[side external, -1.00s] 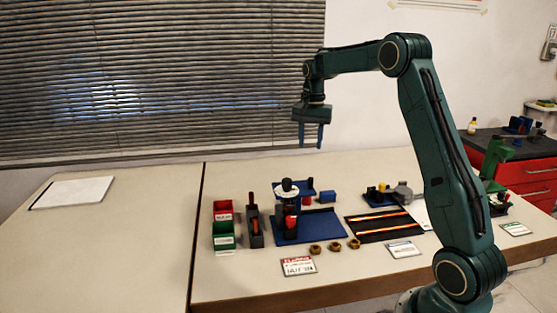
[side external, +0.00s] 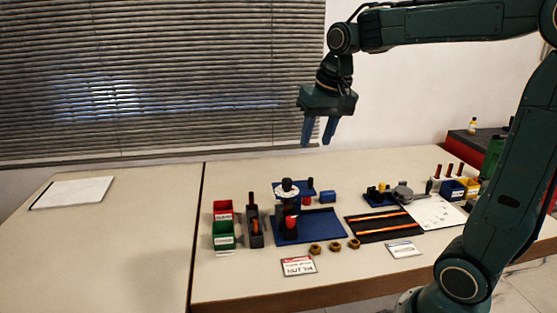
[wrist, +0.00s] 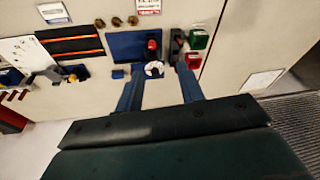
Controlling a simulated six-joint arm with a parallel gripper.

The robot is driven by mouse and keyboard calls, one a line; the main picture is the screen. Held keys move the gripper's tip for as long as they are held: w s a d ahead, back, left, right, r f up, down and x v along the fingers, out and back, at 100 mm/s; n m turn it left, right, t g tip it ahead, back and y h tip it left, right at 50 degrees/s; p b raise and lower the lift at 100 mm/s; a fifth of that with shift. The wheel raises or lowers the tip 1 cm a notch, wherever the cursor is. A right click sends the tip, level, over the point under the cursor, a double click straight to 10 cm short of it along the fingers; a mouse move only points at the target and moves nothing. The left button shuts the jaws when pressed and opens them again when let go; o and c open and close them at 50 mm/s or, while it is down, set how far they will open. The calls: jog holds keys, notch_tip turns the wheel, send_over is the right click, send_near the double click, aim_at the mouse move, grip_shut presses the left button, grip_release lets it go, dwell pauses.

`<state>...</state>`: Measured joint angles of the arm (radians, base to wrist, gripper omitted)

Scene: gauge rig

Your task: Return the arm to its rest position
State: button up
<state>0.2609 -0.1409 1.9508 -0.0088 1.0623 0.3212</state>
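My gripper (side external: 319,140) hangs in the air above the back of the table, in front of the blinds, pointing down and slightly tilted. Its two blue fingers are apart with nothing between them. In the wrist view my gripper (wrist: 160,92) also shows the fingers spread, with the gauge rig (wrist: 125,47) far below and beyond them. The gauge rig's blue base (side external: 318,228) stands on the table, with a black post, a white disc and a red part on it. My upper arm reaches in from the right at the top of the side view.
Red (side external: 222,208) and green (side external: 223,230) bins stand left of the rig. Several brass nuts (side external: 334,247) lie at the front. A black mat with orange strips (side external: 383,224) lies to the right. The table's left part is clear except for a white board (side external: 75,192).

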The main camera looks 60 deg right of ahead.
jog(key=s+a+f+n+t, duration=0.1)
jog(key=s+a+f+n, duration=0.1)
jog(key=s, duration=0.5)
jog(key=s+a+f+n+t, duration=0.1)
jog(key=s+a+f+n, duration=0.1)
jog(key=s+a+n, duration=0.2)
jog(key=s+a, duration=0.2)
jog(key=s, duration=0.2)
jog(key=shift+a+f+n+t+y, duration=0.2)
jog(key=shift+a+n+t+y, duration=0.1)
jog(key=shift+a+y, duration=0.1)
dwell(0.7)
